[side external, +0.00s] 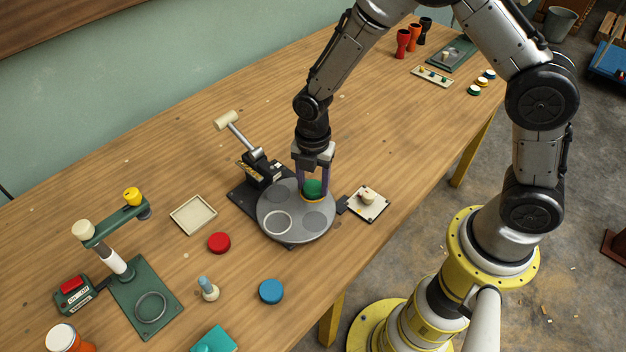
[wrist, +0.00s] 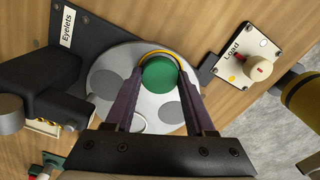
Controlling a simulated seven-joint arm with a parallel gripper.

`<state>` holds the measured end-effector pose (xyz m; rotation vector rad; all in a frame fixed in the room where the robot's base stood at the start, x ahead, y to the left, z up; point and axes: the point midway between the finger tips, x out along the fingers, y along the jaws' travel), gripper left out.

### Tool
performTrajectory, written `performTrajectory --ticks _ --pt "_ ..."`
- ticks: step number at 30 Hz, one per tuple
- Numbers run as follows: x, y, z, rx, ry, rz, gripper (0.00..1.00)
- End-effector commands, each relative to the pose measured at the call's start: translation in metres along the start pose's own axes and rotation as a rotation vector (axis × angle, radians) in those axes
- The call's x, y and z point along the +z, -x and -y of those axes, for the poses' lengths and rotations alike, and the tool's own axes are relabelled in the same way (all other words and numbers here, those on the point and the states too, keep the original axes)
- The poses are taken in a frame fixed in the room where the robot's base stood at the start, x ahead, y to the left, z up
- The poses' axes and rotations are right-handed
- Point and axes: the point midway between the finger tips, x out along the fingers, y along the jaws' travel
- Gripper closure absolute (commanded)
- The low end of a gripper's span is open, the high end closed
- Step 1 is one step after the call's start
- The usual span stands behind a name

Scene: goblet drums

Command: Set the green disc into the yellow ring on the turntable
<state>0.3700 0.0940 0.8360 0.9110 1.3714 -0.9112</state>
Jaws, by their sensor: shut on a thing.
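My gripper (side external: 312,188) is shut on the green disc (side external: 313,187) over the grey turntable (side external: 280,233). In the wrist view the green disc (wrist: 160,75) sits between my two dark fingertips (wrist: 158,77). The yellow ring (wrist: 146,53) shows as an arc along the disc's far side, and a little of it shows below the disc in the side view (side external: 314,200). The disc is above or within the ring; I cannot tell whether it touches the turntable. A white ring (side external: 277,222) and darker grey round spots also mark the turntable.
A black lever press (side external: 262,170) stands behind the turntable. A white plate with a knob (side external: 367,201) lies to its right. A green stand (side external: 145,300) is farther left.

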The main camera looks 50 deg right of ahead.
Motion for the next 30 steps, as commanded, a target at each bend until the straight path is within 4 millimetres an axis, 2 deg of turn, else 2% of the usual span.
performTrajectory --ticks 9,10,14,15,26,30 --pt "-0.001 -0.009 0.001 -0.003 -0.002 -0.001 0.97" --pt "-0.001 -0.01 0.002 -0.004 -0.002 -0.002 0.42" --pt "-0.001 -0.011 0.003 -0.008 -0.002 -0.002 0.18" --pt "-0.001 -0.011 0.004 -0.009 -0.001 -0.002 0.15" --pt "-0.001 -0.01 0.006 -0.016 0.001 -0.002 0.15" --pt "-0.001 0.001 0.005 -0.016 0.002 -0.002 0.15"
